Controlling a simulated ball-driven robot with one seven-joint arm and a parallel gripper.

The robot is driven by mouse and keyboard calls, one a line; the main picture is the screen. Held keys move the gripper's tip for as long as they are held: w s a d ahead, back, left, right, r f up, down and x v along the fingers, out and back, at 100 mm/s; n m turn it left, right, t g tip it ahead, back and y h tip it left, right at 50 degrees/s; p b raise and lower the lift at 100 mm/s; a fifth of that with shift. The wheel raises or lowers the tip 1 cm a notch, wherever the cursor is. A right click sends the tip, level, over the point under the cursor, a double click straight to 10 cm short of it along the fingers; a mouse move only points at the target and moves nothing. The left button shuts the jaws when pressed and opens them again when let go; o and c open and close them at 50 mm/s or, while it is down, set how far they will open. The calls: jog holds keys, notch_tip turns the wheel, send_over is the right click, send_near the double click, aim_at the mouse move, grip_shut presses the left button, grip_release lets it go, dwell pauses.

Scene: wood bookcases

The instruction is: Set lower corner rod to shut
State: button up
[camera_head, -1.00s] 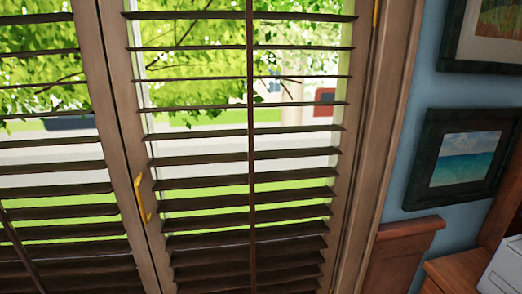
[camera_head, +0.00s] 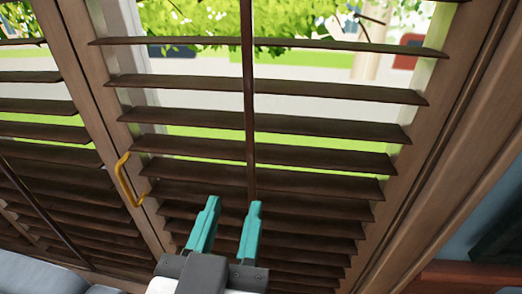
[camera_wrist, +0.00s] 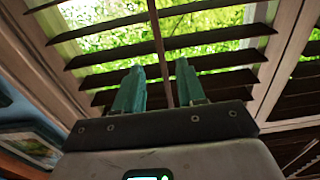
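A dark vertical tilt rod (camera_head: 249,100) runs down the middle of a brown louvered shutter panel. The panel's slats (camera_head: 270,123) are tilted open, with greenery and pavement showing between them. My gripper (camera_head: 234,204) is at the lower part of this panel, its teal fingers open and apart. In the head view the rod's lower stretch passes behind the right finger. In the wrist view, the rod (camera_wrist: 156,35) appears between the two fingers of my gripper (camera_wrist: 160,67). I see no contact, and the depth between them is unclear. The rod's lower end is hidden.
Another shutter panel stands at the left, with its own slanting rod (camera_head: 40,214). A yellow handle (camera_head: 127,181) sticks out from the frame between the panels. A brown wooden piece of furniture (camera_head: 470,275) is at the lower right. A framed picture (camera_wrist: 30,145) shows in the wrist view.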

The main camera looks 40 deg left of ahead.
aim_at(250, 159)
jog(key=p+x, duration=0.2)
jog(key=x, duration=0.8)
jog(key=shift+w, duration=0.15)
grip_shut()
dwell(0.4)
